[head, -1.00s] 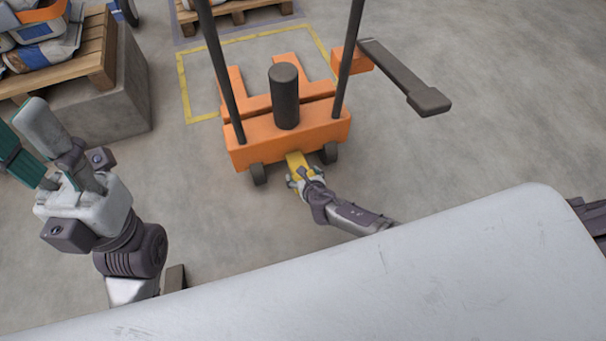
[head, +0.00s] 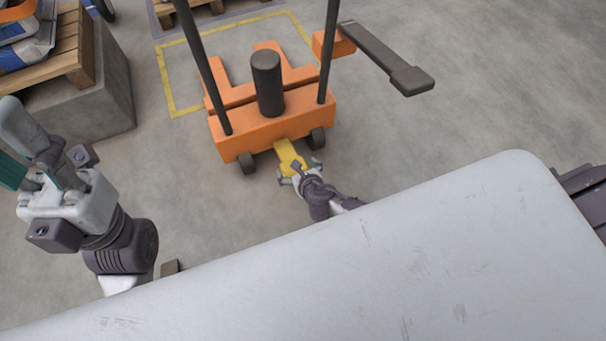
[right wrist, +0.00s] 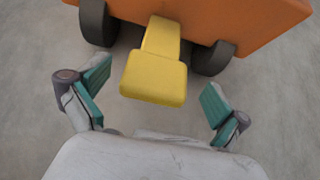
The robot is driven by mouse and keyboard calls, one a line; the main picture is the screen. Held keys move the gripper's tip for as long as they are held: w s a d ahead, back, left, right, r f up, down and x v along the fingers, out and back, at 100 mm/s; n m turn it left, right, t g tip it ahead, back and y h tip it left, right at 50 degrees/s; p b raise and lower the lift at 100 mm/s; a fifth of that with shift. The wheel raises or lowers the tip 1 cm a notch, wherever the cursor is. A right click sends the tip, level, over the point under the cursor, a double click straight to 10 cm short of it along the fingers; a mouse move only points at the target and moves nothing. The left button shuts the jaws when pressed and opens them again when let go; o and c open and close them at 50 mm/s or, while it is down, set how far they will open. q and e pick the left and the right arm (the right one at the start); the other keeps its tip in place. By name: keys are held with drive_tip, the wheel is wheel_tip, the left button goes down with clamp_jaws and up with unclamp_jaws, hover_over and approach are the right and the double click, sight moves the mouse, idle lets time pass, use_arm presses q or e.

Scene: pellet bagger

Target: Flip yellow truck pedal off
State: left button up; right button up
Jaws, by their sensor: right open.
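The yellow pedal (head: 289,155) sticks out low from the front of the orange truck (head: 255,134), between its two dark wheels. In the right wrist view the pedal (right wrist: 155,77) shows whole, with a wide flat end and a narrower stem. My right gripper (head: 298,177) is at the pedal's near end.
A dark tiller arm (head: 385,58) reaches out from the truck's right side. Two dark uprights and a dark cylinder (head: 267,84) stand on the truck. A grey block (head: 92,110) with a wooden pallet stands at the left. The floor right of the truck is clear.

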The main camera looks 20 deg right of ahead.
drive_tip(key=v, duration=0.6)
drive_tip(key=shift+r, duration=0.15)
